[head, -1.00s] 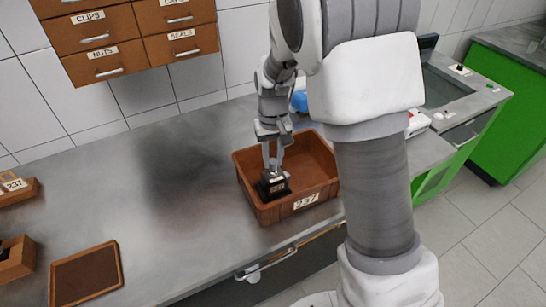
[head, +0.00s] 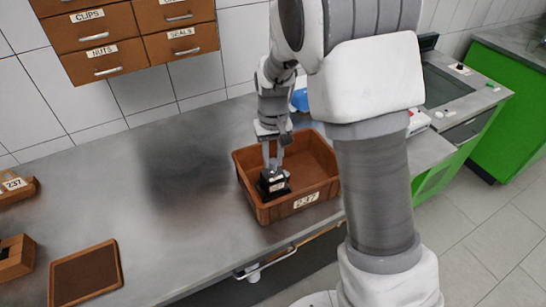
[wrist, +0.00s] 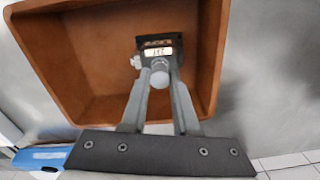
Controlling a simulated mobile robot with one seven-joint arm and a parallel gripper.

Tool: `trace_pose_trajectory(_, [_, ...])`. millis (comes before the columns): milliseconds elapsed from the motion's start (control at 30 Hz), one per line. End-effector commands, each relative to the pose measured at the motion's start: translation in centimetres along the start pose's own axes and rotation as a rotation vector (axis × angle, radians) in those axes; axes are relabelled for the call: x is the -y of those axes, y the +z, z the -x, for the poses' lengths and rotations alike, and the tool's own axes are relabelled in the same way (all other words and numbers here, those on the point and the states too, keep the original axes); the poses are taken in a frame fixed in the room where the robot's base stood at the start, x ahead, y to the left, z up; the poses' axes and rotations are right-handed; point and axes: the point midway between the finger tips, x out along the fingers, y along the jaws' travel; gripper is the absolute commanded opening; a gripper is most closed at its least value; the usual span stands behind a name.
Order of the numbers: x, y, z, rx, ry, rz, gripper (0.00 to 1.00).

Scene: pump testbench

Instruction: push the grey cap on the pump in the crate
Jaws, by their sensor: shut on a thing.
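The grey cap (wrist: 159,76) is the round light piece on the pump's near side. My gripper (wrist: 160,72) reaches down into the crate, its fingers shut on the grey cap, one on each side. In the head view my gripper (head: 273,165) hides the cap.
A brown tray (head: 86,275) lies at the bench's front left, with brown holders (head: 14,258) beside it. Drawers (head: 107,62) hang on the wall above. A blue object (head: 299,99) lies behind the crate. The bench left of the crate is clear.

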Motion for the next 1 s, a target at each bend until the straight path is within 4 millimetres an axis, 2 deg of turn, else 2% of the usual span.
trace_pose_trajectory(400, [-0.01,0.0,-0.35,0.0,0.0,0.0,0.0])
trace_pose_trajectory(433, [-0.01,0.0,-0.32,0.0,0.0,0.0,0.32])
trace_pose_trajectory(600, [0.0,0.0,-0.3,0.0,0.0,0.0,0.63])
trace_pose_trajectory(833, [0.0,0.0,-0.3,0.0,0.0,0.0,0.65])
trace_pose_trajectory(1000, [0.0,0.0,-0.3,0.0,0.0,0.0,0.96])
